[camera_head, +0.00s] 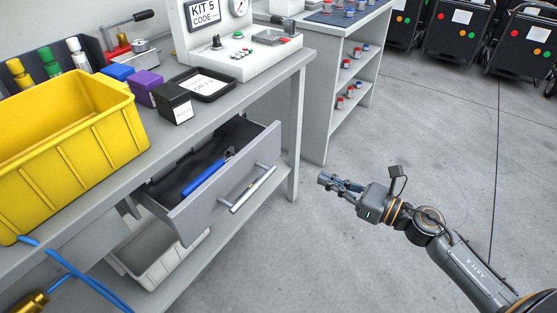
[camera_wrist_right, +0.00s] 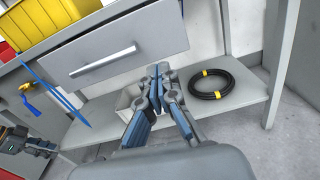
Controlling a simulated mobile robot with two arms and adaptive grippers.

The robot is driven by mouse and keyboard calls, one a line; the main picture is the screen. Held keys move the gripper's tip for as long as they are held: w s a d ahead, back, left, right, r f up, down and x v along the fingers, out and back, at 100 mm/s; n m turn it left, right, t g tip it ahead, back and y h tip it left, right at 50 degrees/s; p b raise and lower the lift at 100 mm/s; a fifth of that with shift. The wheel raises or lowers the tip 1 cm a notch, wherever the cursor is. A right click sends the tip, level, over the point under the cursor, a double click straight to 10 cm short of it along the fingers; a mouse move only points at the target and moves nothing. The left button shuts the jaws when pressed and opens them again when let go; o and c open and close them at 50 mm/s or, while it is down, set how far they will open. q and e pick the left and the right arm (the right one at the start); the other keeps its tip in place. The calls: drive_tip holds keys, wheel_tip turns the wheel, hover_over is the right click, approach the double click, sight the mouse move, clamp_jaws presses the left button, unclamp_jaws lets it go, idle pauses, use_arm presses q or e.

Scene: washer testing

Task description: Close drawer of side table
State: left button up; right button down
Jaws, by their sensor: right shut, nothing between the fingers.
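The side table's drawer (camera_head: 225,190) stands open in the head view, its grey front pulled out from under the tabletop. A silver bar handle (camera_head: 253,188) is on that front. A blue-handled tool (camera_head: 205,175) lies inside. My right gripper (camera_head: 325,181) is shut and empty, to the right of the drawer front and apart from it. In the right wrist view the drawer front (camera_wrist_right: 115,65) and its handle (camera_wrist_right: 103,60) show ahead, up and left of my shut fingers (camera_wrist_right: 158,72). The inside of the drawer is hidden there. My left gripper is not seen in the head view.
A yellow bin (camera_head: 75,150), small boxes (camera_head: 173,103) and a black tray (camera_head: 205,84) stand on the tabletop. A white bin (camera_head: 150,250) is on the lower shelf, as is a black cable coil (camera_wrist_right: 212,84). The floor right of the table is clear.

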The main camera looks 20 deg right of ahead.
drive_tip(key=n, duration=0.1)
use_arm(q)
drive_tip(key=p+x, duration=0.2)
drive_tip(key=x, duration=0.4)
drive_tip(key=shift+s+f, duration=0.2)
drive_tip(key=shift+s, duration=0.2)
use_arm(e)
approach(267, 153)
drive_tip(key=x, duration=0.7)
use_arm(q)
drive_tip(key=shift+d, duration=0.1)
use_arm(e)
drive_tip(key=x, duration=0.8)
drive_tip(key=b+x, duration=0.1)
drive_tip(key=x, duration=0.3)
drive_tip(key=shift+w+a, duration=0.25)
drive_tip(key=shift+w, duration=0.05)
drive_tip(key=shift+w+r, duration=0.1)
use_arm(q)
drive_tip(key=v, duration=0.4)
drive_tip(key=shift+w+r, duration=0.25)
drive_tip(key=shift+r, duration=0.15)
use_arm(e)
drive_tip(key=shift+r, duration=0.15)
drive_tip(key=shift+r, duration=0.1)
